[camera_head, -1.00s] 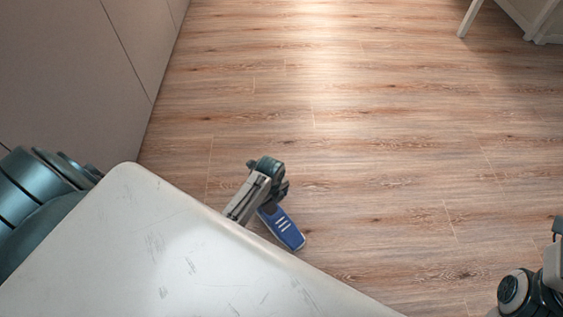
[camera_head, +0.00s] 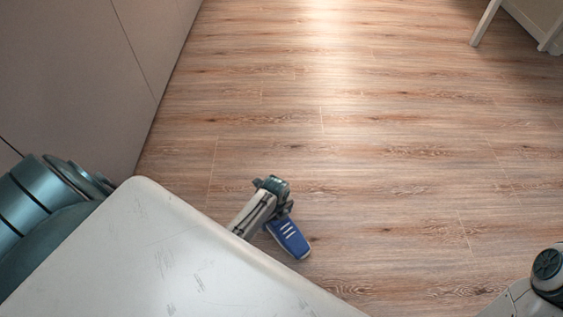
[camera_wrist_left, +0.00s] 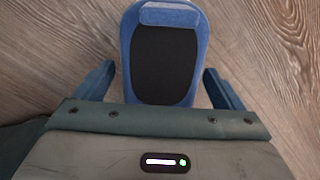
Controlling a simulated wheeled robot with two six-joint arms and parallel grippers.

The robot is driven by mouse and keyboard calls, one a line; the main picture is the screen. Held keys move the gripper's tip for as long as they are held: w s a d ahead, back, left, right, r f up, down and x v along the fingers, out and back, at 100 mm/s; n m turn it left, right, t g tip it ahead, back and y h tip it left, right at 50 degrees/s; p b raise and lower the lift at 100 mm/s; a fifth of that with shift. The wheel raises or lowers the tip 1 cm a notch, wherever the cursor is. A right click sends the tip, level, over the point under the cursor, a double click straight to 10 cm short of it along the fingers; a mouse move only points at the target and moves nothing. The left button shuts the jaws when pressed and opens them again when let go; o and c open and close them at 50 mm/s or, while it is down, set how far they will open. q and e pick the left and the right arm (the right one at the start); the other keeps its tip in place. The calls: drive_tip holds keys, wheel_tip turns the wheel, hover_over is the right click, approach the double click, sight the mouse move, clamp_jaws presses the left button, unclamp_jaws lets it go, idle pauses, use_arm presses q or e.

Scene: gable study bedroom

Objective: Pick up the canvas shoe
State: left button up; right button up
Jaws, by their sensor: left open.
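The canvas shoe (camera_head: 289,239) lies on the wooden floor, blue with pale stripes, partly hidden by my left gripper (camera_head: 276,208). In the left wrist view the shoe (camera_wrist_left: 165,62) shows from above, with a black inside and a blue band at its far end. My left gripper (camera_wrist_left: 160,74) is open. Its two blue fingers stand on either side of the shoe, with gaps between them and its sides. The shoe's near end is hidden by the gripper body. Only part of my right arm shows at the lower right; its gripper is out of view.
The floor (camera_head: 400,190) is clear to the right of and beyond the shoe. A grey panelled surface (camera_head: 75,70) rises at the left. White furniture legs (camera_head: 486,22) stand at the top right.

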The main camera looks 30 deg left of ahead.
use_arm(q)
drive_tip(key=shift+f, duration=0.1)
drive_tip(key=c, duration=1.2)
